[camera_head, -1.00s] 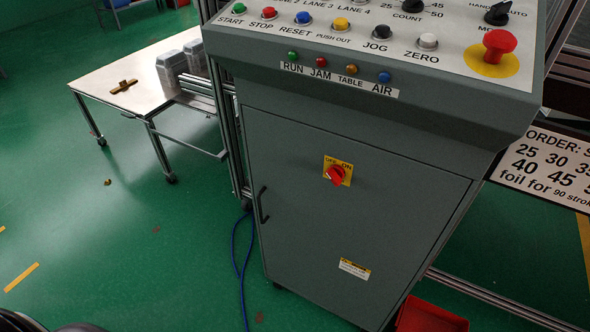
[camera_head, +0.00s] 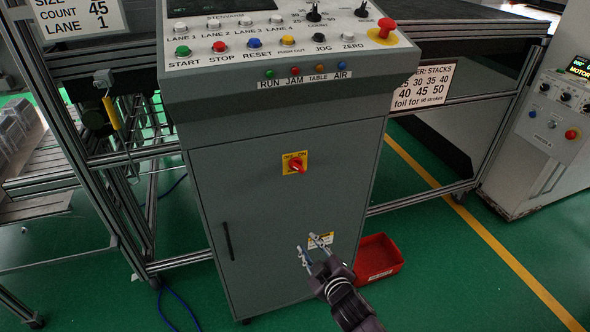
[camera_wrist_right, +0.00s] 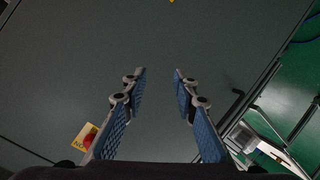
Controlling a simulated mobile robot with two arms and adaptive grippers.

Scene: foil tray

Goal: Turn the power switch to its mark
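The power switch (camera_head: 296,164) is a red rotary knob on a yellow plate marked OFF and ON, on the grey cabinet door (camera_head: 255,205). Its exact angle is too small to tell. My right gripper (camera_head: 313,246) is open and empty in front of the lower door, below and slightly right of the switch, apart from it. In the right wrist view the open fingers (camera_wrist_right: 160,74) face the door, and the switch (camera_wrist_right: 89,138) shows at lower left, outside the fingers and partly behind one. My left gripper is not in view.
A sloped control panel (camera_head: 265,50) with buttons and a red mushroom button (camera_head: 382,32) overhangs the door. The door handle (camera_head: 228,241) is at the left. A red bin (camera_head: 378,260) stands on the floor right of the cabinet. Metal frames flank the cabinet.

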